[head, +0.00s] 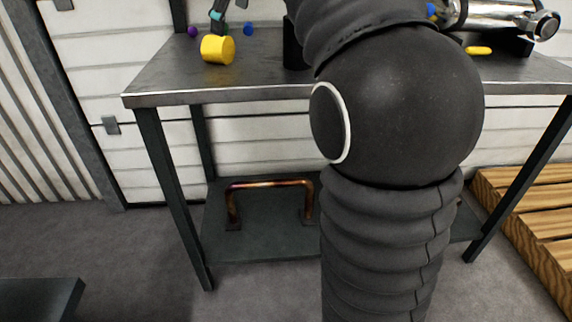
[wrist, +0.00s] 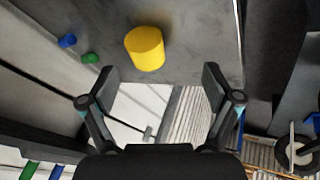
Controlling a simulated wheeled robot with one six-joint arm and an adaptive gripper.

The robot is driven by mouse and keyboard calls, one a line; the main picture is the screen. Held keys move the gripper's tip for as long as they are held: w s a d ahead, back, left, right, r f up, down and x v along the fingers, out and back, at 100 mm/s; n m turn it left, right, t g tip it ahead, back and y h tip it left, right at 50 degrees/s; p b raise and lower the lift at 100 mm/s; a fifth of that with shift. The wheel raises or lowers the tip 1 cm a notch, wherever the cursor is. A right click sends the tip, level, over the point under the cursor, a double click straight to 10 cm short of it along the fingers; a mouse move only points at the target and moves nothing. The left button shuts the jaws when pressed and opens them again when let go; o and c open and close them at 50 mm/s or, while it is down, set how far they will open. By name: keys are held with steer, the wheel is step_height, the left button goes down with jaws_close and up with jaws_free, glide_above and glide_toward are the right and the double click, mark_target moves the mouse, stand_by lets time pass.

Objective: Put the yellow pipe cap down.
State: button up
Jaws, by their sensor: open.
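The yellow pipe cap (head: 217,50) is a short cylinder on the left part of the metal table's top in the head view. In the wrist view the yellow pipe cap (wrist: 145,48) sits on the dark table surface, ahead of the fingertips and apart from them. My gripper (wrist: 158,80) is open, with nothing between its two fingers. In the head view only part of my gripper (head: 217,18) shows, at the top edge just above and behind the cap.
The metal table (head: 160,84) has a lower shelf with a copper-coloured bent pipe (head: 270,184). Small purple (head: 193,31) and blue (head: 248,29) pieces lie near the cap. A shiny exhaust part (head: 500,14) is at the right. A wooden pallet (head: 525,215) is on the floor.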

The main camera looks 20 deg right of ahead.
steer(key=s+a+f+m, duration=0.1)
steer(key=s+f+m, duration=0.8)
steer(key=s+f, duration=1.9)
steer(key=shift+s+f+g+h, duration=0.15)
steer(key=shift+s+g+h, duration=0.15)
steer(key=shift+s, duration=0.9)
